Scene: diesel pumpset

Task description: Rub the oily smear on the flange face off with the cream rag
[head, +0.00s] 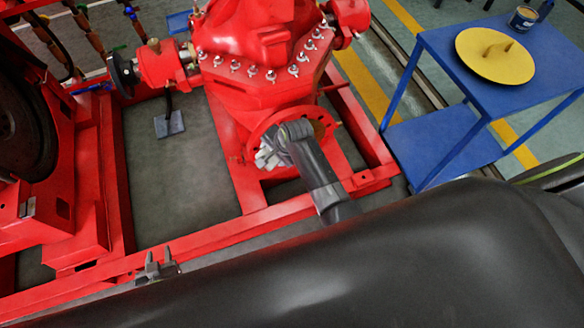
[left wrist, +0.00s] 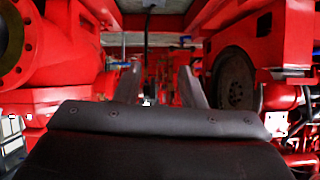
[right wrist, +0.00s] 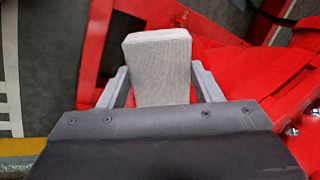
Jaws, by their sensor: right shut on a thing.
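The red flange (head: 264,131) is a round ring at the front of the pump casing in the head view, partly hidden by my right arm. I cannot make out the oily smear on its face. My right gripper (head: 266,158) is in front of the flange, its fingers small and hard to read there. In the right wrist view it is shut on a pale, block-shaped pad, the cream rag (right wrist: 160,62). I cannot tell whether the rag touches the flange. My left gripper (head: 158,262) is open and empty near the frame's front rail; its fingers stand apart in the left wrist view (left wrist: 158,80).
The red frame rail (head: 215,238) runs between me and the pump. A blue table (head: 455,85) at the right bears a yellow disc (head: 505,68) with a handle and a small tin (head: 524,19). A dark wheel (head: 25,125) is at the left.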

